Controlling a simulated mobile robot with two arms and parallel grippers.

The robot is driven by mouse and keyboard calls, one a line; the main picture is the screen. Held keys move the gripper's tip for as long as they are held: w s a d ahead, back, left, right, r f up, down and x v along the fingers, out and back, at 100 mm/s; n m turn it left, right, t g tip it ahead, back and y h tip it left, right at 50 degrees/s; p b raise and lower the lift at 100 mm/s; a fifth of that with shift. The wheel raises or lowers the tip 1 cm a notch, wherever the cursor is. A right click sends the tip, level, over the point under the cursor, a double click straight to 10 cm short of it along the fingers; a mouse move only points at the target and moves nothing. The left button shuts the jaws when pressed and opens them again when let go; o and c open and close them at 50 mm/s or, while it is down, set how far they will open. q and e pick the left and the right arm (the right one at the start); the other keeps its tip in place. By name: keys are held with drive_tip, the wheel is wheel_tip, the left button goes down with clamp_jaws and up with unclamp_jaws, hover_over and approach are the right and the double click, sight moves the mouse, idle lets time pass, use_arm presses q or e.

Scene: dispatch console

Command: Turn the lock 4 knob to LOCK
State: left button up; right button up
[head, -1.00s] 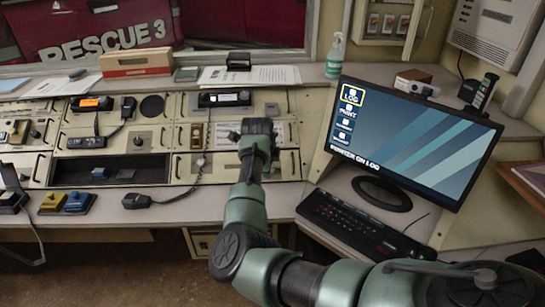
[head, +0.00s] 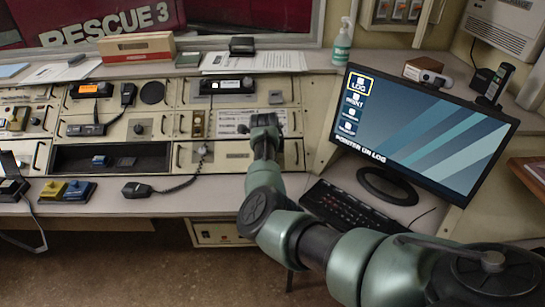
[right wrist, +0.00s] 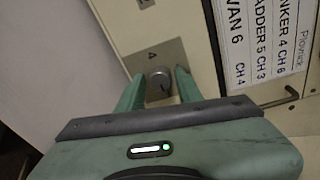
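My right gripper (right wrist: 160,88) has one finger on each side of the knob, open, with a narrow gap showing on each side. My left gripper is not in view.
White label strips (right wrist: 262,40) lie right of the knob, with a dark handle (right wrist: 280,98) below them. The monitor (head: 418,130) and keyboard (head: 345,207) stand right of my arm. A corded microphone (head: 138,190) lies on the desk to the left.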

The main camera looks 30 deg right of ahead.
drive_tip(key=shift+c, duration=0.5)
clamp_jaws()
drive_tip(key=n+p, duration=0.1)
drive_tip(key=n, duration=0.3)
drive_tip(key=shift+s+h+p, duration=0.1)
drive_tip(key=shift+h+p, duration=0.2)
drive_tip(key=n+p, duration=0.2)
drive_tip(key=n, duration=0.2)
drive_tip(key=shift+n+t, duration=0.3)
drive_tip(key=shift+t, duration=0.1)
drive_tip(key=n+p, duration=0.2)
drive_tip(key=n, duration=0.3)
drive_tip(key=shift+s+t+p, duration=0.1)
drive_tip(key=shift+t+p, duration=0.2)
drive_tip(key=shift+f+n+p, duration=0.15)
drive_tip(key=shift+n+p, duration=0.7)
drive_tip(key=shift+n, duration=1.25)
drive_tip(key=shift+t, duration=0.3)
